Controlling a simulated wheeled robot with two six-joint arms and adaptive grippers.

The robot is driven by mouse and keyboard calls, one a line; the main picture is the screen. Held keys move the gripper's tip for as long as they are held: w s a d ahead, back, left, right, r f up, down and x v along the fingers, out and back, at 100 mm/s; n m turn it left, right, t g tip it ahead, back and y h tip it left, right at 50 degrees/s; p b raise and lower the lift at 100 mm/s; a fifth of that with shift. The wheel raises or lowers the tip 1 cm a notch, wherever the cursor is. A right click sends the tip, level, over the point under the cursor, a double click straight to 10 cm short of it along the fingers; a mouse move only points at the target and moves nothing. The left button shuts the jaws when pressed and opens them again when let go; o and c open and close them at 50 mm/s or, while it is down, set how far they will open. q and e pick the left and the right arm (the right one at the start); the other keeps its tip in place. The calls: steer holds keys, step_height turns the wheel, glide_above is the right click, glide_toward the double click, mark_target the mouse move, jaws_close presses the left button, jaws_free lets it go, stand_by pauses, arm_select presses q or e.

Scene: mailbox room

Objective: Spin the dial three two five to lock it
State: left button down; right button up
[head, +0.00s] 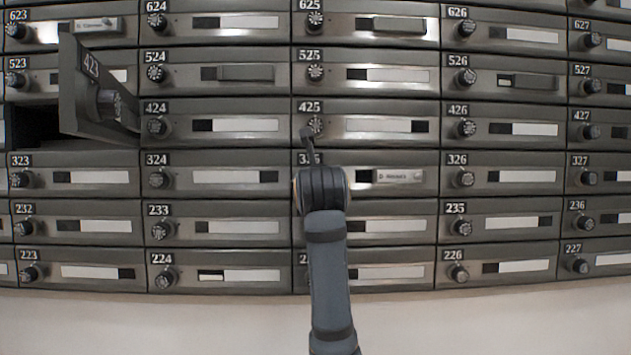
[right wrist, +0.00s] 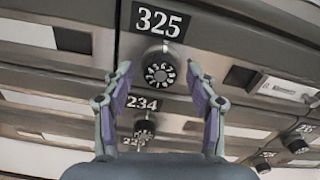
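The 325 dial (right wrist: 160,74) is a round black knob with white numerals, just below the white-on-black 325 label (right wrist: 159,22) in the right wrist view. My right gripper (right wrist: 159,69) is open, one fingertip on each side of the dial, with visible gaps and nothing held. Whether the tips are level in depth with the dial I cannot tell. In the head view my right arm hides that dial and part of the label. The 325 box front (head: 395,191) is flush with its neighbours. My left gripper is not in view.
Rows of grey mailboxes with protruding dials fill the wall. The door of box 423 (head: 86,95) stands open at the left, sticking out beside a dark opening (head: 36,125). The 425 dial (head: 316,124) is just above my right gripper. The 234 dial (right wrist: 145,130) lies below, between the fingers.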

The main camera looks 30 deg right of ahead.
steer(key=v, duration=1.2)
steer(key=shift+d, duration=0.1)
